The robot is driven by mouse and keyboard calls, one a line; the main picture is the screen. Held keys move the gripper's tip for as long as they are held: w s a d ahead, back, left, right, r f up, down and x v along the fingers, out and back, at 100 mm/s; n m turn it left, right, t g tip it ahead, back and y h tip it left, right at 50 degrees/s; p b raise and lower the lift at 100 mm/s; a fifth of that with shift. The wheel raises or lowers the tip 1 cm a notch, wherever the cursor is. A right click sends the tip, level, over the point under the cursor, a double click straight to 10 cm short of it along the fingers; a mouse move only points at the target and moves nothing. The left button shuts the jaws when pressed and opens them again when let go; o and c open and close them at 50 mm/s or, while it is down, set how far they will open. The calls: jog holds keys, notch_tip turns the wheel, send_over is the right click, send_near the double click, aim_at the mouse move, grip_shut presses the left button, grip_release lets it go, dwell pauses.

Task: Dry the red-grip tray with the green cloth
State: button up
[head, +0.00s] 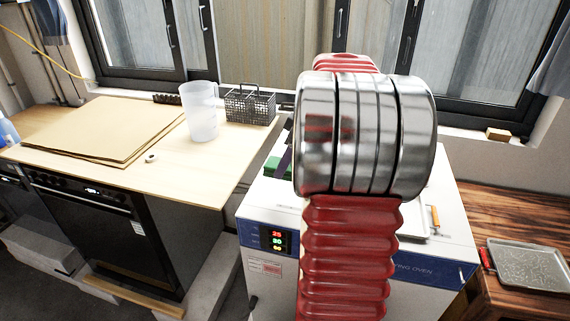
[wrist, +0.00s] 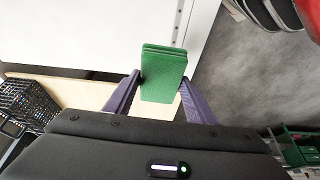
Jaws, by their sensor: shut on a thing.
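The green cloth (wrist: 164,80), a folded block, is pinched between the two purple fingers of my gripper (wrist: 161,84) in the wrist view. In the head view the cloth (head: 276,168) shows just left of my arm, over the drying oven's top; whether it touches the top I cannot tell. The red-grip tray (head: 530,266), grey metal, lies on the wooden table at the right with its red grip (head: 487,259) at its left edge. My gripper is far to the left of it. My red and silver arm hides most of the gripper in the head view.
The white drying oven (head: 459,266) stands at centre, with an orange-handled tray (head: 418,226) on its top. On the left bench are a clear jug (head: 200,112), a wire basket (head: 250,106) and brown boards (head: 105,134). The wooden table (head: 480,212) has bare space behind the red-grip tray.

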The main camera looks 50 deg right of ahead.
jog(key=o, duration=0.4)
jog(key=c, duration=0.3)
jog(key=w+a+f+m, duration=0.1)
jog(key=w+a+f, duration=0.2)
jog(key=a, duration=0.9)
jog(key=w+a+f+m+h, duration=0.1)
jog(key=w+a+f+m, duration=0.1)
jog(key=w+a, duration=0.5)
jog(key=w+a+f+m, duration=0.2)
jog(key=w+a+f, duration=0.2)
jog(key=a, duration=1.3)
jog(key=shift+w+a+f+h, duration=0.25)
jog(key=shift+w+h, duration=0.15)
jog(key=shift+w, duration=0.6)
